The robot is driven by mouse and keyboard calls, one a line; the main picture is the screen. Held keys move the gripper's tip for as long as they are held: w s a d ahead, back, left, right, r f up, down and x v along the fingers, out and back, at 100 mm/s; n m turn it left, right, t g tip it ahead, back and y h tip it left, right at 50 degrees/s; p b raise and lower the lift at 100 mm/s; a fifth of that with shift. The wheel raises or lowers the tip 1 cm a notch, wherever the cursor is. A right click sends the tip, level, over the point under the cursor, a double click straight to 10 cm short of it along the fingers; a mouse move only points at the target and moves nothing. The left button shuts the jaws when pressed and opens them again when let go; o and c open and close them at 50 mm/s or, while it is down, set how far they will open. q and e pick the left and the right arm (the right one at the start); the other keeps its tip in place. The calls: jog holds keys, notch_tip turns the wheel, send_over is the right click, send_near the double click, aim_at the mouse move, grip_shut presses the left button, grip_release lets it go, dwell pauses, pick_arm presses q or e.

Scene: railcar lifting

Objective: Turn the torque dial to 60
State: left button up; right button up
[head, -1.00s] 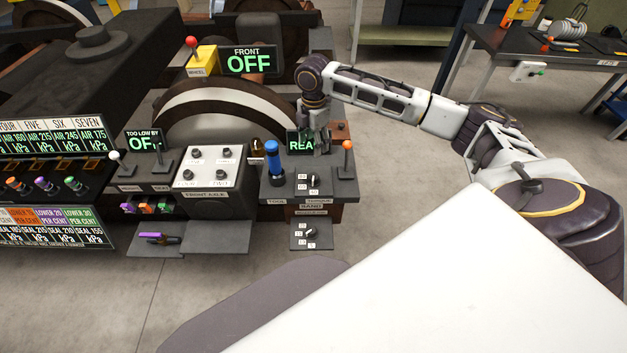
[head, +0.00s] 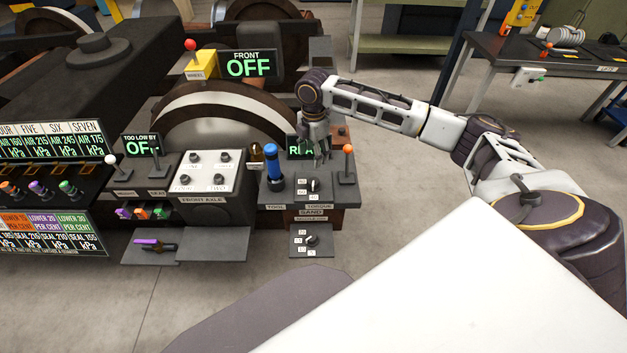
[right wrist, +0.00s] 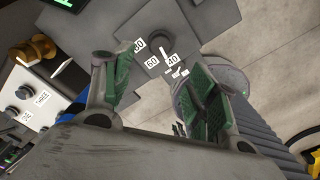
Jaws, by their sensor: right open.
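The torque dial (head: 313,185) is a small dark knob with white number tags, on the dark panel above the TORQUE label. In the right wrist view the dial (right wrist: 165,47) sits beyond the fingertips, near tags that include 60 and 40. I cannot read its setting for certain. My right gripper (head: 322,154) is above and behind the dial, in front of the green display. Its green-padded fingers (right wrist: 163,92) are open, with nothing between them, and apart from the dial. My left gripper is in neither view.
A blue-handled tool (head: 273,168) stands left of the dial, and an orange-topped lever (head: 347,162) stands right of it. A second dial (head: 312,240) is on a lower plate. The front axle box (head: 210,182) is further left. Open floor lies to the right.

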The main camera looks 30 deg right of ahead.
send_over(314, 180)
notch_tip(314, 180, down, 6)
jog(key=shift+a+r, duration=0.1)
notch_tip(314, 180, down, 6)
jog(key=shift+f+b, duration=0.15)
jog(key=shift+b, duration=0.4)
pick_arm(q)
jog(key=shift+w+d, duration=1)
pick_arm(e)
jog(key=shift+f, duration=0.6)
jog(key=c, duration=1)
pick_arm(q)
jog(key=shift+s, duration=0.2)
pick_arm(e)
jog(key=shift+c, duration=0.2)
